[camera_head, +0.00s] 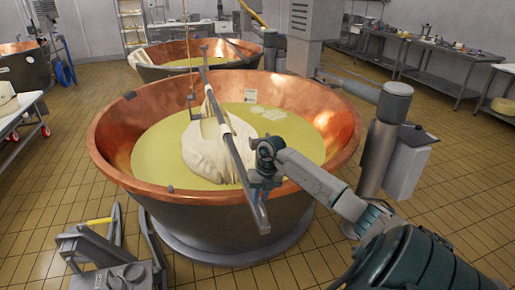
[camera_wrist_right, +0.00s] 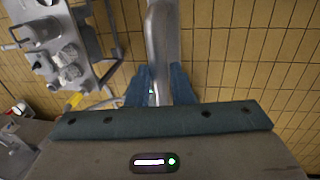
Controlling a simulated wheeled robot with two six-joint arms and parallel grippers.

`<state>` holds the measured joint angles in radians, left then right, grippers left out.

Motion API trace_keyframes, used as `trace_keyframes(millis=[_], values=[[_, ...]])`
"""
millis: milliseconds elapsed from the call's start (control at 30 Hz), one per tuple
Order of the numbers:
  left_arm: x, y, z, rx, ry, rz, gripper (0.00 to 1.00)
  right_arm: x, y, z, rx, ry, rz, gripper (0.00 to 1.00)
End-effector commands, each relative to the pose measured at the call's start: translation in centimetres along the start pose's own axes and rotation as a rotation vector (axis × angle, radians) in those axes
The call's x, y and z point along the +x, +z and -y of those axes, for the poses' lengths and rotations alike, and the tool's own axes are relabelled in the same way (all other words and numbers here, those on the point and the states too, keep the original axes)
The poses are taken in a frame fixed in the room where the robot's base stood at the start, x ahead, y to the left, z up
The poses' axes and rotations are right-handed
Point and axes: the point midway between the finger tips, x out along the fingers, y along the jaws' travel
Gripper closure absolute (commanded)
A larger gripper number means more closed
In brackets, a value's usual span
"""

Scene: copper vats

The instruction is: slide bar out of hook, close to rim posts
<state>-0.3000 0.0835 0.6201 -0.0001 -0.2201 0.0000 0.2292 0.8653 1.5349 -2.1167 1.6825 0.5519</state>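A long grey bar (camera_head: 228,140) lies across the large copper vat (camera_head: 112,150), from the far rim to beyond the near rim. A pale cloth bundle (camera_head: 208,155) hangs at the bar and rests in the yellow liquid. A thin hoist line with a hook (camera_head: 193,98) comes down beside the bar's left side; whether the hook still holds the bar is unclear. My right gripper (camera_head: 262,182) is at the bar's near end. In the right wrist view its blue fingers (camera_wrist_right: 160,92) close around the bar (camera_wrist_right: 162,40). Rim posts are not clearly distinguishable. My left gripper is not in view.
A second copper vat (camera_head: 160,52) stands behind. A grey column (camera_head: 382,150) stands right of the vat. A metal fixture with knobs (camera_head: 105,262) sits at the front left and shows in the wrist view (camera_wrist_right: 55,45).

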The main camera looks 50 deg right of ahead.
Motion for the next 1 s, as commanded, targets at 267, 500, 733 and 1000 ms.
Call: trace_keyframes(millis=[267,500,733,1000], values=[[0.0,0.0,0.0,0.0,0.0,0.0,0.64,0.1,0.0,-0.1,-0.001,0.004,0.0,0.6],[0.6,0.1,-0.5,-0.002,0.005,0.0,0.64,-1.0,0.1,-0.1,-0.002,0.004,0.005,0.6],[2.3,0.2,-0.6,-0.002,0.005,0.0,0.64,-5.3,0.1,0.2,-0.002,0.002,0.007,0.6],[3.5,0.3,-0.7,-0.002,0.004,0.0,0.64,-9.7,0.0,0.3,0.001,0.004,0.004,0.6]])
